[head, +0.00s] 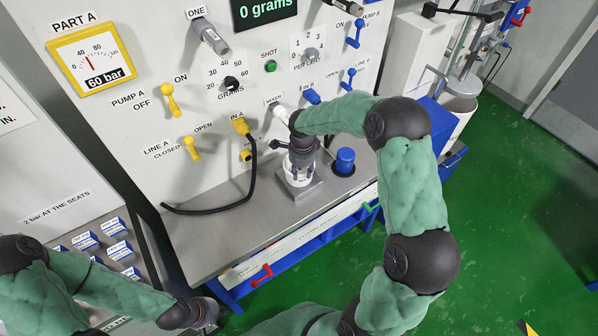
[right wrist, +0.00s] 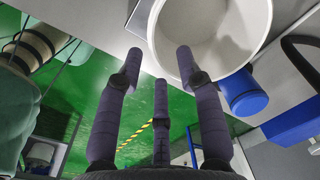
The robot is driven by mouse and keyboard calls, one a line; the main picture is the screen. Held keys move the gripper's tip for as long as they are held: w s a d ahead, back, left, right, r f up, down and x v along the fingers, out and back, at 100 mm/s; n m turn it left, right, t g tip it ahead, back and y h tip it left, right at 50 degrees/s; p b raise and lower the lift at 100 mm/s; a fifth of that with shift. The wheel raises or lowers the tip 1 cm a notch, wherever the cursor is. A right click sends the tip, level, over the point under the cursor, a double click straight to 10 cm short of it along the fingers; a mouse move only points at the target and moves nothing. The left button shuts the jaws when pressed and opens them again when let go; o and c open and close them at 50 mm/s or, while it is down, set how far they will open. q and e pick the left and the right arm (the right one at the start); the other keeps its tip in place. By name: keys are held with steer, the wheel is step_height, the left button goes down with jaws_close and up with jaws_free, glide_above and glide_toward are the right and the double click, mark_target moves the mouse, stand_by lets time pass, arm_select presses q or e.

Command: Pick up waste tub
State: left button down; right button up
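A white round tub (head: 305,184), apparently the waste tub, stands on a small grey plate on the bench, below the mixer outlet. In the right wrist view the white tub (right wrist: 212,30) fills the top centre, its open mouth and empty-looking inside showing. My right gripper (head: 299,170) is at the tub and partly hides it. In the right wrist view its three dark fingers (right wrist: 160,72) are spread apart, with tips close to the tub's rim; contact is not clear. My left gripper (head: 210,312) is low at the bottom edge, away from the tub; its fingers are unclear.
A blue-capped container (head: 345,160) stands just right of the tub and also shows in the right wrist view (right wrist: 243,92). A black hose (head: 250,190) lies along the bench at left. The panel with yellow and blue levers rises behind. Green floor is open at right.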

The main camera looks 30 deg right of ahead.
step_height(320, 180, down, 3)
steer(key=shift+w+d+f, duration=0.1)
steer(key=shift+w+f, duration=0.05)
steer(key=shift+f, duration=0.05)
jaws_close()
steer(key=shift+r, duration=0.1)
